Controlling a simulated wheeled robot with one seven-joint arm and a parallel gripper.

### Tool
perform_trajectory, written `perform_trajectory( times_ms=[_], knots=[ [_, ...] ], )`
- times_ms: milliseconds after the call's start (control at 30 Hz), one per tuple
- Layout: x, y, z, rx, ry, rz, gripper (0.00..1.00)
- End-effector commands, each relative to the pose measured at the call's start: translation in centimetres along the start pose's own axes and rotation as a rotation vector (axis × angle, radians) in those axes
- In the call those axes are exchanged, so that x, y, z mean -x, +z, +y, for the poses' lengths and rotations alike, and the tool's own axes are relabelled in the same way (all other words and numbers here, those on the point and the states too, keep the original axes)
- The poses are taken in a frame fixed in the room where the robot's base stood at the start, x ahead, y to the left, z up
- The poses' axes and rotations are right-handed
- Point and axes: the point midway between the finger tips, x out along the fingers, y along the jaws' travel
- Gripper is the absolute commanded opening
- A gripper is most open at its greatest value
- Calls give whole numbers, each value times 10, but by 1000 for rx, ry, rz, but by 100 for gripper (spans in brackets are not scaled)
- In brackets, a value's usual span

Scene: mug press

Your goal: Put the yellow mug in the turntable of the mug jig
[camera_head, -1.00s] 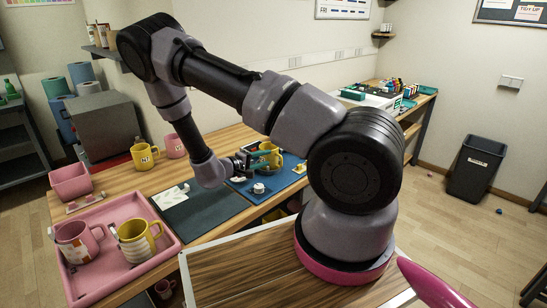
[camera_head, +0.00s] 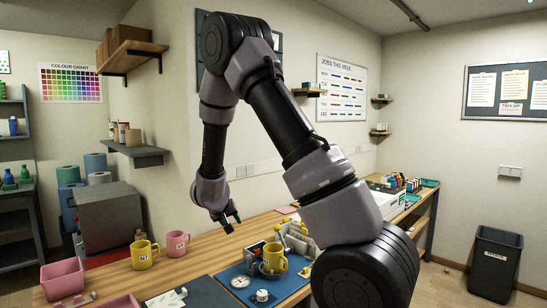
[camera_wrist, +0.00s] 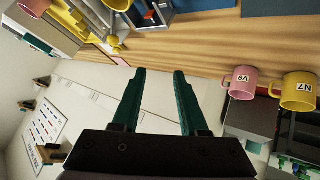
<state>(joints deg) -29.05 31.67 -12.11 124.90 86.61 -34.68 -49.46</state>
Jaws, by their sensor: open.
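A yellow mug (camera_head: 274,259) stands upright at the mug jig (camera_head: 296,238), over the jig's blue base (camera_head: 288,283). Its foot is small in view, and I cannot tell exactly how it sits in the turntable. My gripper (camera_head: 231,222) is up in the air, above and left of that mug, apart from it. In the wrist view my gripper (camera_wrist: 160,74) has its two dark green fingers apart with nothing between them. Another yellow mug (camera_head: 143,255), labelled N7, stands on the bench at the left; it also shows in the wrist view (camera_wrist: 299,91).
A pink mug (camera_head: 178,243), labelled V9, stands beside the N7 mug. A pink bin (camera_head: 62,278) and grey box (camera_head: 108,216) are at the left. A white dial (camera_head: 240,281) and knob (camera_head: 262,296) lie before the jig. Wall shelves (camera_head: 138,151) hang behind.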

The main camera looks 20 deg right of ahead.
Motion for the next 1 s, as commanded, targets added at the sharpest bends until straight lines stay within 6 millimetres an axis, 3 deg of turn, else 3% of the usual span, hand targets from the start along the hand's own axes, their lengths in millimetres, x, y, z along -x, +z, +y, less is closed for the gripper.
perform_trajectory(
  times_ms=[33, 200, 300, 433, 567, 700, 833, 1000],
  knots=[
    [21, -20, 6, -71, -80, 18, 43],
    [95, -64, 19, -241, -346, 40, 43],
    [145, -77, 35, -307, -477, 36, 43],
    [210, -77, 60, -356, -607, 12, 43],
    [270, -57, 91, -378, -680, -31, 43],
    [322, -18, 125, -393, -686, -93, 43],
    [353, 21, 153, -411, -638, -146, 43],
    [372, 56, 175, -439, -570, -190, 43]
  ],
)
